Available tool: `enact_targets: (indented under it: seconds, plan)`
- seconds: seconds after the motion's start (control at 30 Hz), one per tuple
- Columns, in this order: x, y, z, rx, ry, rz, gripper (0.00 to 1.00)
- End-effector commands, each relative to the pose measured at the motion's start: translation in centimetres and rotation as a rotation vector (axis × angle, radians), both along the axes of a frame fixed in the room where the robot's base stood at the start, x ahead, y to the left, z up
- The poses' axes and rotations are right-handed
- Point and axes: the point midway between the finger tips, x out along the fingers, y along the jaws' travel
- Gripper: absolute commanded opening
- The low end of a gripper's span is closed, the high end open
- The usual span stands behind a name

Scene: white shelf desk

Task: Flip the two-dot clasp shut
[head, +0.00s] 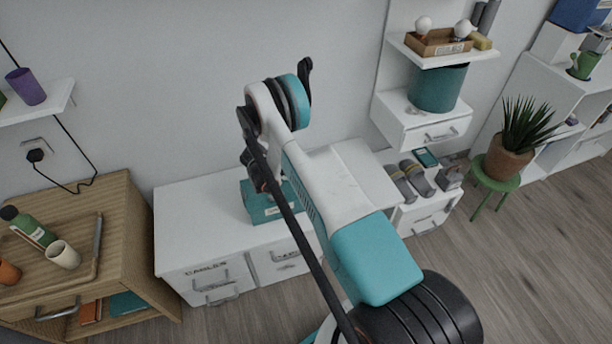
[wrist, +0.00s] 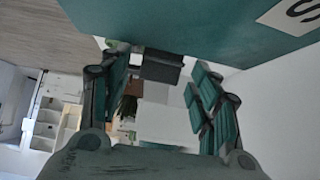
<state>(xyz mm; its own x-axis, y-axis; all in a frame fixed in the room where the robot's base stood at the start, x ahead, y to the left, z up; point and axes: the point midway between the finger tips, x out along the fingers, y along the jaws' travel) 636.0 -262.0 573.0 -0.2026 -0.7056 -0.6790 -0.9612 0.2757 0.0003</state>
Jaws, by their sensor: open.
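A teal box (head: 265,212) with a pale label stands on the white desk, partly hidden behind my arm in the head view. In the wrist view the teal box (wrist: 190,22) fills the top, with part of a white label and one dark character. A dark grey block (wrist: 160,68) shows just below the box's edge, between my fingertips; I cannot tell whether it is a clasp. No two-dot marking can be made out in either view. My gripper (wrist: 160,82) has its teal-padded fingers spread apart, with nothing visibly pinched. In the head view it is mostly hidden by my arm.
The white desk (head: 190,215) has clear top on the box's left. Sandals (head: 410,180) lie on a low white cabinet to the right, below a drawer shelf with a teal bin (head: 438,88). A wooden cabinet (head: 120,215) stands at the left.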

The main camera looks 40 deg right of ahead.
Motion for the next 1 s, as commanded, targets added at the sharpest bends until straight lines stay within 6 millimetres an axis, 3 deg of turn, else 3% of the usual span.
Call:
enact_targets:
  seconds: [0.6, 1.0]
  plan:
    - [2.2, 7.5, 7.1, 0.001, 0.0, 0.003, 0.57]
    - [2.4, 8.2, 7.8, 0.0, 0.001, 0.001, 0.57]
